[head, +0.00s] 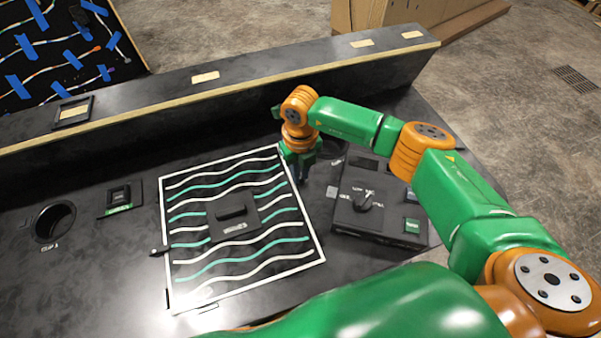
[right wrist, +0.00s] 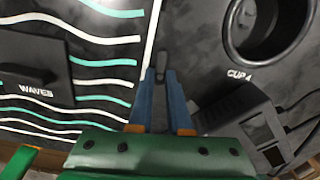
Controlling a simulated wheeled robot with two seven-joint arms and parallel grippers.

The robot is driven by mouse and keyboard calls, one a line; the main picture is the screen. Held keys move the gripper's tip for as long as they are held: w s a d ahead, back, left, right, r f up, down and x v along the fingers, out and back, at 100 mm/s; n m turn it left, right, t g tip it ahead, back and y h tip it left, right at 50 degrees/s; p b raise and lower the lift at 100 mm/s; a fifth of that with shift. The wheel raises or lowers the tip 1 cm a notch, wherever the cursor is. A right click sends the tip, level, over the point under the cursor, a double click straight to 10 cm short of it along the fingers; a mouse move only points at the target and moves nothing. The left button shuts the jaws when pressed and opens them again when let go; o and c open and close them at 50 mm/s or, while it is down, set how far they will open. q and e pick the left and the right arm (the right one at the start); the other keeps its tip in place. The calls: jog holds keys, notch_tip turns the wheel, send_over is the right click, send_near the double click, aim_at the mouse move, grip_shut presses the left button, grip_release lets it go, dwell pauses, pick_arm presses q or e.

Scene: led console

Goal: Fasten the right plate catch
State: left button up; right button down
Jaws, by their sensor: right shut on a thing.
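The plate (head: 236,275) is a white-framed panel with white and teal wavy lines and a dark handle block (head: 234,217) in its middle, lying flat on the dark console. My right gripper (head: 303,178) reaches down at the plate's right edge, near its upper right corner. In the right wrist view my right gripper (right wrist: 163,95) has its blue fingers shut on the right plate catch (right wrist: 160,65), a small dark knob beside the white edge. The head view hides this catch behind the gripper. The left plate catch (head: 158,251) sticks out at the plate's left edge. My left gripper is out of view.
A raised box with a dial (head: 367,201) and a green button stands close right of my gripper. A cup hole marked CUP 4 (right wrist: 262,30) lies beside it. Another cup hole (head: 54,222) and a small switch (head: 119,195) are at left. A raised ledge (head: 250,85) runs behind.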

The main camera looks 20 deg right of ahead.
jog(key=n+b, duration=0.3)
jog(key=n, duration=0.1)
jog(key=shift+w+f, duration=0.1)
jog(key=shift+f, duration=0.1)
jog(key=n+b, duration=0.3)
jog(key=n, duration=0.2)
jog(key=n+b, duration=0.2)
jog(key=n, duration=0.1)
jog(key=shift+r, duration=0.1)
jog(key=shift+r+n+b, duration=0.1)
jog(key=shift+n+b, duration=0.7)
jog(key=shift+n, duration=1.3)
jog(key=c, duration=0.9)
grip_release()
jog(key=shift+o, duration=0.2)
